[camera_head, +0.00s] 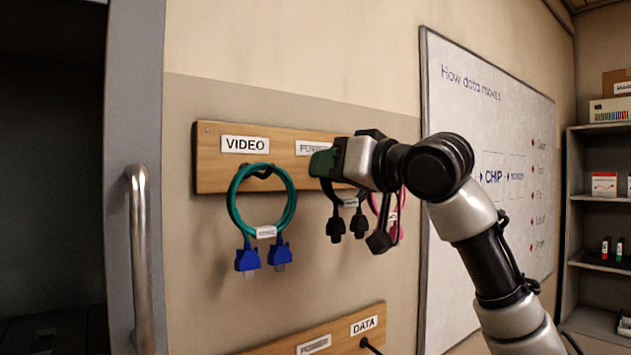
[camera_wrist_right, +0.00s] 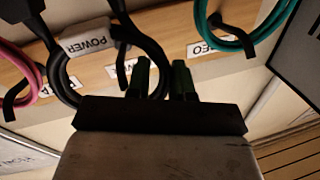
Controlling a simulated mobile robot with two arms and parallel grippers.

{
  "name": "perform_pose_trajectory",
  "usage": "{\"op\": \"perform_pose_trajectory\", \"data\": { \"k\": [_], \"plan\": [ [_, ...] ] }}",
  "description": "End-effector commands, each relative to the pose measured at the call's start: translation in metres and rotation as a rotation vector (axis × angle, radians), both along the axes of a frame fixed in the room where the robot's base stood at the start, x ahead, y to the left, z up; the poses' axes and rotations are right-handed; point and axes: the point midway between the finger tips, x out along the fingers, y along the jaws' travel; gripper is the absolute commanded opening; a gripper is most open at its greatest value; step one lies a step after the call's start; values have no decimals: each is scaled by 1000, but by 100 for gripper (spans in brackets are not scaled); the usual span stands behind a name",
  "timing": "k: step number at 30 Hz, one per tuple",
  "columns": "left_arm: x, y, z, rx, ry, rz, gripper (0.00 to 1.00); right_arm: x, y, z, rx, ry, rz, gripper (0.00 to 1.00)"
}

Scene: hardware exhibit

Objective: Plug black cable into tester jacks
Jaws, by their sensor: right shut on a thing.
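The black cable (camera_head: 336,203) hangs as a loop below the wooden board, with a white tag and two black plugs hanging down. It also shows in the right wrist view (camera_wrist_right: 61,82), with its tag reading POWER. My right gripper (camera_head: 322,164) is at the board, shut on the upper part of the black cable's loop. In the right wrist view its two dark green fingers (camera_wrist_right: 161,78) are at the cable loop. The gripper and wrist hide part of the loop and its hook. I see no tester or jacks. My left gripper is not in view.
The wooden board (camera_head: 211,168) has a VIDEO label and a partly hidden label. A teal cable (camera_head: 233,213) with blue plugs hangs left; a pink cable (camera_head: 394,213) hangs right, partly behind my arm. A lower board (camera_head: 340,335) reads DATA. Shelves (camera_head: 595,195) stand right, a metal handle (camera_head: 141,260) left.

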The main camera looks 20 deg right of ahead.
Motion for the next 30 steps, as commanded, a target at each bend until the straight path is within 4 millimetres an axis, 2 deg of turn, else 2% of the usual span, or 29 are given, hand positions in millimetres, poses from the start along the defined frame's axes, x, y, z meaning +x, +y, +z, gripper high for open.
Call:
{"op": "perform_pose_trajectory", "data": {
  "k": [6, 7, 9, 12, 23, 24, 28, 30],
  "plan": [
    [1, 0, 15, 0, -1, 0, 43, 25, 16, 3, 0, 4, 1, 0],
    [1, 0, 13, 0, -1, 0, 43, 27, 16, -5, -2, 3, -1, 0],
    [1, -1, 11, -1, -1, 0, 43, 25, 14, -22, -3, 3, -2, 0],
    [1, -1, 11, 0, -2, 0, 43, 25, 15, -31, -1, 1, -1, 0],
    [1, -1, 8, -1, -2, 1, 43, 24, 15, -35, 0, 0, 0, 0],
    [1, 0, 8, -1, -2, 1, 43, 24, 15, -35, -1, 1, 0, 25],
    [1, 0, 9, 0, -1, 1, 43, 24, 15, -35, -1, 1, 0, 45],
    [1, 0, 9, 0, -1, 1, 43, 24, 15, -35, -1, 1, 0, 47]
  ]
}}
